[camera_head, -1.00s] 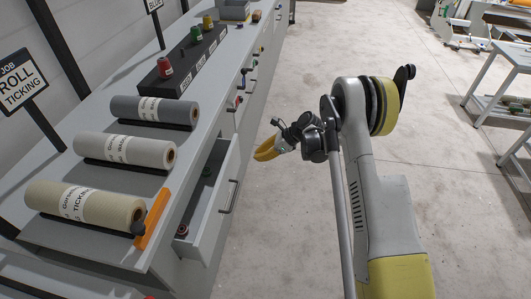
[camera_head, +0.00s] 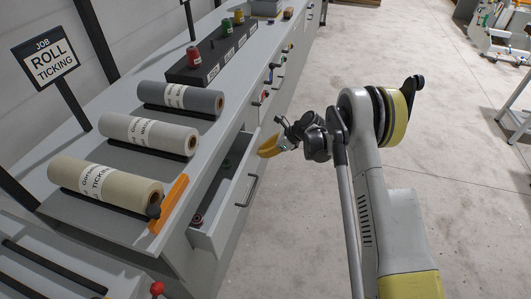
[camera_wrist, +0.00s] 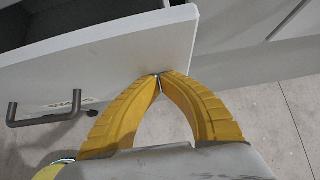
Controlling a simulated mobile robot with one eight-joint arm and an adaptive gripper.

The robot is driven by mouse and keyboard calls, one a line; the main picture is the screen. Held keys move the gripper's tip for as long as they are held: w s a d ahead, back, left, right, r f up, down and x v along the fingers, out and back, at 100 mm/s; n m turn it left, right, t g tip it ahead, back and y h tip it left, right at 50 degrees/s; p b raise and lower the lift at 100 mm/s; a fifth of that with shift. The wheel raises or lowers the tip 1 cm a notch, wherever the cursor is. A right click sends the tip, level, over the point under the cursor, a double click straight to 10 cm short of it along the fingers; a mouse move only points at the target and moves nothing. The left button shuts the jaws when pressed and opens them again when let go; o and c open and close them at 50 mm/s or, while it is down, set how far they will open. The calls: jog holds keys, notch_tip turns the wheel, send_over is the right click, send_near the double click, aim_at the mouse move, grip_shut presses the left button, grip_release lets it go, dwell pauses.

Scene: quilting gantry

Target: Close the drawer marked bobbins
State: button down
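A grey drawer stands pulled open from the long cabinet; its front (camera_head: 236,203) has a bar handle (camera_head: 252,191). Inside it lie a small green item (camera_head: 226,163) and a reddish one (camera_head: 197,219). In the wrist view the drawer front (camera_wrist: 110,62) fills the upper left, with its handle (camera_wrist: 44,112) at left. A small label beside the handle is too small and slanted to read. My gripper (camera_head: 262,154) is by the front's far end. In the wrist view its yellow fingertips (camera_wrist: 158,77) meet, empty, at the front's lower edge; contact is unclear.
The cabinet top holds a grey roll (camera_head: 180,97), a white roll (camera_head: 148,133), a cream roll (camera_head: 105,184) and an orange bar (camera_head: 170,203). A dark rack (camera_head: 212,61) carries coloured spools. Closed drawers continue farther along. The concrete floor (camera_head: 300,225) beside the drawer is clear.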

jog(key=a, duration=0.2)
jog(key=w+a, duration=0.1)
jog(key=a, duration=0.1)
jog(key=w+a, duration=0.1)
jog(key=a, duration=0.1)
jog(key=shift+w+a, duration=0.1)
jog(key=shift+a, duration=0.15)
jog(key=shift+d, duration=0.1)
